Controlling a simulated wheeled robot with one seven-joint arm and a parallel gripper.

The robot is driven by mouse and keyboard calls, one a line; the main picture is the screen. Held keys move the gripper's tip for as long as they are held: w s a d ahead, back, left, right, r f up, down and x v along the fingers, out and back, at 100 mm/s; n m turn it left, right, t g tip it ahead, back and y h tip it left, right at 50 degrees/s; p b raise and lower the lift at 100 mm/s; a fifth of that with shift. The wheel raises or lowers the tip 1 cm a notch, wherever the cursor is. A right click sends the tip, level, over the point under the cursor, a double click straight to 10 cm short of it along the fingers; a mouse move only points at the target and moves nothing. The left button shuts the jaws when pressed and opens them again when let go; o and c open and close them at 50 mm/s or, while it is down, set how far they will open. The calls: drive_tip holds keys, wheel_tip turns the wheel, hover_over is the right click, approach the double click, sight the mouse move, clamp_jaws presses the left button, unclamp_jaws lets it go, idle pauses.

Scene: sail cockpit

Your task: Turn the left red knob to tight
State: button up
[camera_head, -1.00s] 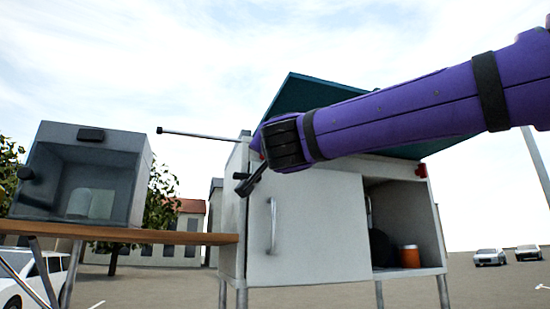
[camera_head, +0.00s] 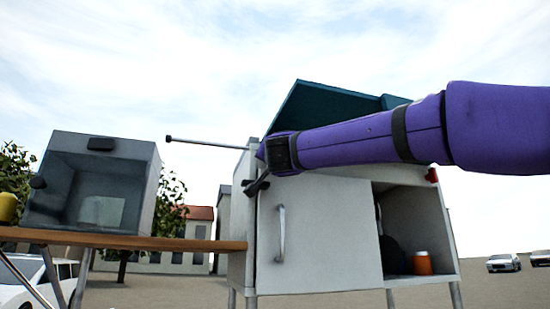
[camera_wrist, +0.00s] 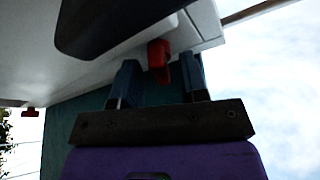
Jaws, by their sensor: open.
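The left red knob (camera_wrist: 158,56) sits on the edge of the white cabinet in the wrist view. My gripper (camera_wrist: 160,72) is open, with one blue-dark finger on each side of this knob. I cannot tell whether either finger touches it. In the head view my gripper (camera_head: 257,183) is at the cabinet's upper left front corner and hides this knob. The other red knob (camera_head: 432,175) is at the cabinet's upper right corner; a red knob also shows at the far left of the wrist view (camera_wrist: 30,112).
The white cabinet (camera_head: 325,255) has a teal lid (camera_head: 325,105) raised above it and a front door with a handle (camera_head: 281,233). A thin rod (camera_head: 205,141) sticks out to the left. A wooden table (camera_head: 150,242) carries a grey box (camera_head: 100,145). An orange container (camera_head: 422,263) stands inside.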

clamp_jaws()
drive_tip(key=shift+m, duration=0.3)
drive_tip(key=shift+a+r+m+g+h, duration=0.1)
drive_tip(key=shift+m+g+h, duration=0.4)
drive_tip(key=shift+m, duration=1.2)
drive_tip(key=shift+a+m+g+h, duration=0.1)
drive_tip(key=shift+m+g+h, duration=0.15)
drive_tip(key=shift+m+h, duration=1.05)
drive_tip(key=shift+r+m+g+h, duration=0.1)
drive_tip(key=shift+m+g+h, duration=0.2)
drive_tip(key=shift+m, duration=1.8)
